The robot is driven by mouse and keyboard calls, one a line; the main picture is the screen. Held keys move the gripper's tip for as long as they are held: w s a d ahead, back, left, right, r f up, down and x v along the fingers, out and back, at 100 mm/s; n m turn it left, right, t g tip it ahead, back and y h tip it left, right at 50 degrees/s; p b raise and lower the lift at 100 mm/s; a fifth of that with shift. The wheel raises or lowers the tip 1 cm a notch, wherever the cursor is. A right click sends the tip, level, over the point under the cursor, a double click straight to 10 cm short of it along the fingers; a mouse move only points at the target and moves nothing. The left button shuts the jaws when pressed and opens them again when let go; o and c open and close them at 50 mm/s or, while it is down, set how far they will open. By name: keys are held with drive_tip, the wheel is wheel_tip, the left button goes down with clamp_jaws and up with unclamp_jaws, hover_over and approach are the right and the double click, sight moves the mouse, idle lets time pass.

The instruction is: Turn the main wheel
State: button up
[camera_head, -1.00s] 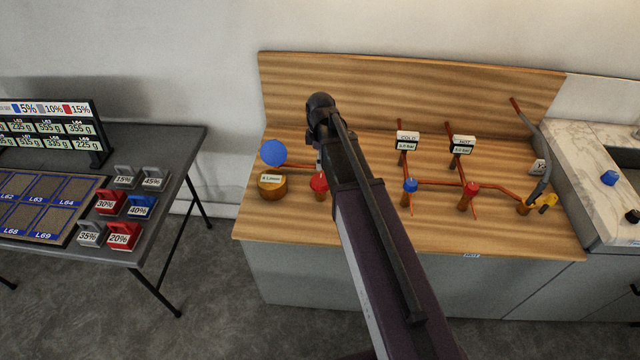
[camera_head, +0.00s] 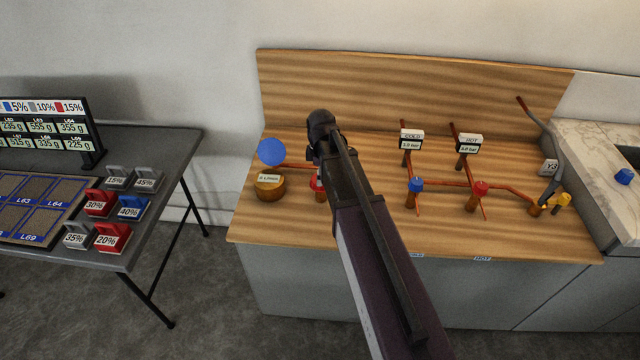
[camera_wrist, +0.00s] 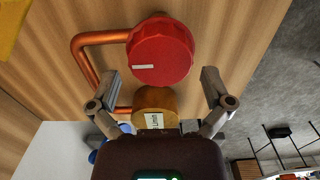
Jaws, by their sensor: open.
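A red ribbed wheel (camera_wrist: 160,52) with a white mark on its face fills the upper middle of the wrist view, beside a bent copper pipe (camera_wrist: 88,52). In the head view this wheel (camera_head: 319,193) stands at the left part of the wooden counter, mostly hidden behind my arm. My gripper (camera_wrist: 160,78) is open and empty. Its two fingers are spread to the left and right of the wheel's near edge, apart from it. In the head view my arm hides most of the gripper.
A blue valve (camera_head: 415,187), another red valve (camera_head: 478,192) and a yellow tap (camera_head: 562,200) line the pipes to the right. A dark table (camera_head: 150,190) stands at the left.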

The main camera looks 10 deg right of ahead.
drive_tip(key=shift+f+b, duration=0.7)
drive_tip(key=shift+f, duration=0.25)
drive_tip(key=shift+c, duration=0.2)
